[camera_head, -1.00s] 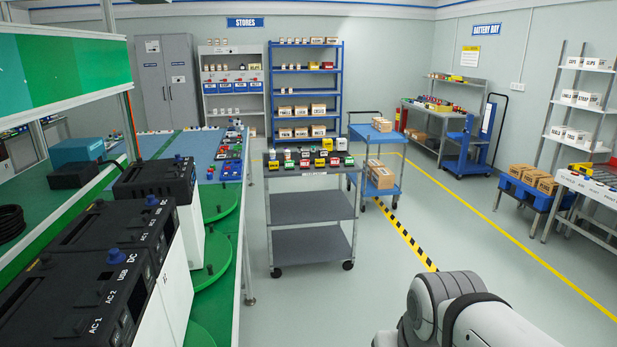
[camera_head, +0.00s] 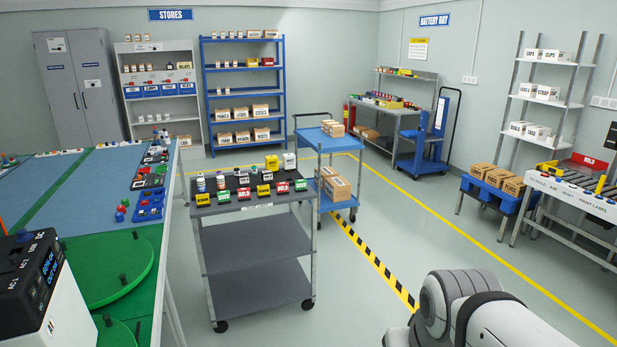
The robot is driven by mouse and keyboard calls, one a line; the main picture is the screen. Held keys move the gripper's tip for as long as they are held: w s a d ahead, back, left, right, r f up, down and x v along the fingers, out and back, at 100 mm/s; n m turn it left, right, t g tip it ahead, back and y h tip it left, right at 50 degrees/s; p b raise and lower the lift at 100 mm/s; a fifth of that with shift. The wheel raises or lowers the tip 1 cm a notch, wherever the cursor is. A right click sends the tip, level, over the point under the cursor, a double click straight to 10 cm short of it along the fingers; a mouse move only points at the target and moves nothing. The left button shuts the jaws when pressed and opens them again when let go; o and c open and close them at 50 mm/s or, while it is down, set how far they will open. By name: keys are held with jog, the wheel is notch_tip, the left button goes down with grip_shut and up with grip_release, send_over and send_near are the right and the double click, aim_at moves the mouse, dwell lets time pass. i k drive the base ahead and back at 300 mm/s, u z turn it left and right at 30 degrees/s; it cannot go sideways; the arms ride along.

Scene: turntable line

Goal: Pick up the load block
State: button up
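I cannot tell which item is the load block. Several small red, green, yellow and black blocks stand on the top shelf of a grey cart (camera_head: 259,273) in the middle. A yellow block (camera_head: 272,163) and a white block (camera_head: 290,161) stand at that shelf's back right corner. More small dark, red and blue items lie on the blue-topped bench (camera_head: 88,190) at the left. My gripper is out of view; only part of my white arm shows at the bottom right.
Green turntable discs (camera_head: 112,268) and a black-topped white unit (camera_head: 65,315) are at the left. A blue trolley (camera_head: 322,143) with boxes stands behind the cart. A blue pallet stand (camera_head: 492,193) and a white table (camera_head: 570,193) are at the right. The floor between is clear.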

aim_at(267, 175)
jog(key=z, duration=0.15)
jog(key=i, duration=1.75)
jog(key=u, duration=0.35)
jog(key=i, duration=2.15)
jog(key=u, duration=0.4)
